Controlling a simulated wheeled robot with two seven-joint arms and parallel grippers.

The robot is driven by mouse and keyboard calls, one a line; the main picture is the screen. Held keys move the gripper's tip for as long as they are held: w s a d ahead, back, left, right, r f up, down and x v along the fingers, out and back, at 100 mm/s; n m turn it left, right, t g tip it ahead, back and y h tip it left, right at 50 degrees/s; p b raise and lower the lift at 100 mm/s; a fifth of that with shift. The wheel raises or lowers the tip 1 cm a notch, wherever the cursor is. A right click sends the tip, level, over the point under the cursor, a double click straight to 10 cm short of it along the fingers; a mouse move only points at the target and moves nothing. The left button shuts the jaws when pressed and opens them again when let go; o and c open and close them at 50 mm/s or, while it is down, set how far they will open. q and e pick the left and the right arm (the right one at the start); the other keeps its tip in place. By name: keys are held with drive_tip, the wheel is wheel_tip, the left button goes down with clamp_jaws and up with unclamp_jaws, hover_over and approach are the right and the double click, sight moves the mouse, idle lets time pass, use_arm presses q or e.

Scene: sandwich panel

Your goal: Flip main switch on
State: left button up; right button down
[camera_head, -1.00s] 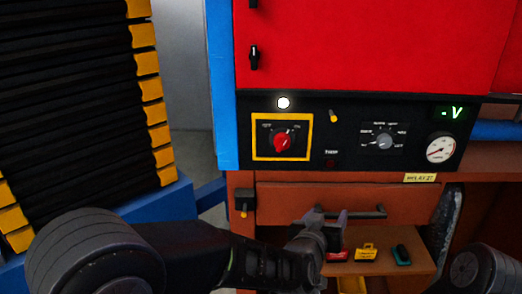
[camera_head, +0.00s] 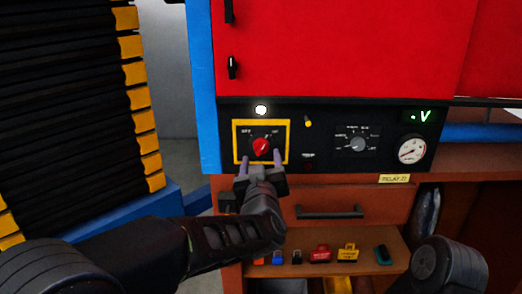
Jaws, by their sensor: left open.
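The main switch is a red rotary knob (camera_head: 261,147) on a black plate inside a yellow frame (camera_head: 288,127), on the black control panel. OFF is marked at its upper left; the label at its upper right is too small to read surely. My left gripper (camera_head: 260,163) is open just below the knob. Its two fingers point up, one on each side of the knob's lower part in the picture. I cannot tell whether they touch it. My right gripper is not in view.
The panel also holds a white round lamp (camera_head: 261,110), a yellow toggle (camera_head: 308,123), a grey selector knob (camera_head: 358,144), a dial gauge (camera_head: 411,150) and a green display (camera_head: 421,116). Below are a drawer handle (camera_head: 329,212) and a shelf with several small coloured items.

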sight(261, 151)
use_arm(q)
drive_tip(key=w+p, duration=0.1)
drive_tip(key=w, duration=0.4)
drive_tip(key=shift+s, duration=0.1)
clamp_jaws()
drive_tip(key=shift+r+m+p, duration=0.2)
drive_tip(key=shift+m+p, duration=0.6)
drive_tip(key=shift+m, duration=0.2)
drive_tip(key=shift+f+m, duration=0.15)
drive_tip(key=shift+m, duration=0.55)
unclamp_jaws()
